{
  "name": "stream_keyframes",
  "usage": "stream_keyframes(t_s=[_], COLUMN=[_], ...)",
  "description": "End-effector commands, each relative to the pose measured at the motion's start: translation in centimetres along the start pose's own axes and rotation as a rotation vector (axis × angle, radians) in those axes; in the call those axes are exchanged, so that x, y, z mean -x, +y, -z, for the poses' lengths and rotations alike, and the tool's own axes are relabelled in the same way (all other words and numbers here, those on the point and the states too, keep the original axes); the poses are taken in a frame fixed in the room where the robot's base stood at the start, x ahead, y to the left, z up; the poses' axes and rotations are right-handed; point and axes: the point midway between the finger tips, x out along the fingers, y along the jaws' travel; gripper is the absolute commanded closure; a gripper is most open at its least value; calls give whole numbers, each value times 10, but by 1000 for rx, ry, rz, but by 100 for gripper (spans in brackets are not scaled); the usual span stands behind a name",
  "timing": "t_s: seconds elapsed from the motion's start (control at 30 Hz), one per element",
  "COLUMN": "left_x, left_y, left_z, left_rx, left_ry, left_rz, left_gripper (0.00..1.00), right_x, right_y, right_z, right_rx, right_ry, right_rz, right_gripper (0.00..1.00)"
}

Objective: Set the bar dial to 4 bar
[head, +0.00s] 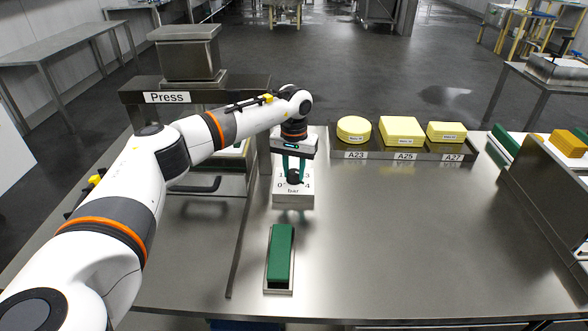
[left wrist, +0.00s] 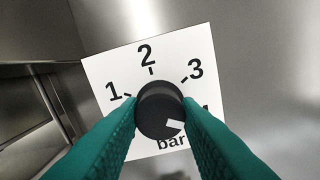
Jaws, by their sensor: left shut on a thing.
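The bar dial has a black knob (left wrist: 158,108) on a white plate (left wrist: 103,72) marked 1, 2, 3 and "bar"; the 4 is mostly hidden by a finger, and the 0 is hidden. The knob's white pointer faces lower right, just below the visible edge of the 4, near "bar". My left gripper (head: 294,174) comes down from above and is shut on the knob, one green finger on each side. In the head view the dial box (head: 293,196) stands on the table, its numbers partly covered. My right gripper is not in view.
The press (head: 187,85) stands to the left, with a black handle (head: 195,187) low at its front. A green block (head: 281,252) lies in a tray in front of the dial. Yellow cheeses (head: 402,131) sit on a labelled rack behind. The table's right middle is clear.

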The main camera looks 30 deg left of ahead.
Motion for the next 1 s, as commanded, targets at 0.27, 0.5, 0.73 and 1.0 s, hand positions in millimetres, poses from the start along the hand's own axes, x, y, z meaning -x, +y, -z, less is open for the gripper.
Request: stream_keyframes(t_s=[0.27,0.5,0.73,1.0], left_x=[3,3,1,9], left_y=[0,0,0,0], left_z=[-2,-2,-1,-1], left_rx=[-14,-13,-13,-13], left_ry=[-7,-7,-3,-4], left_rz=[2,2,1,1], left_gripper=[92,65,48,48], right_x=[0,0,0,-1], right_y=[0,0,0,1], right_z=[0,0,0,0], right_rx=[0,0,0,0], right_ry=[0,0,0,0], right_rz=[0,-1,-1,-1], right_gripper=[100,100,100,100])
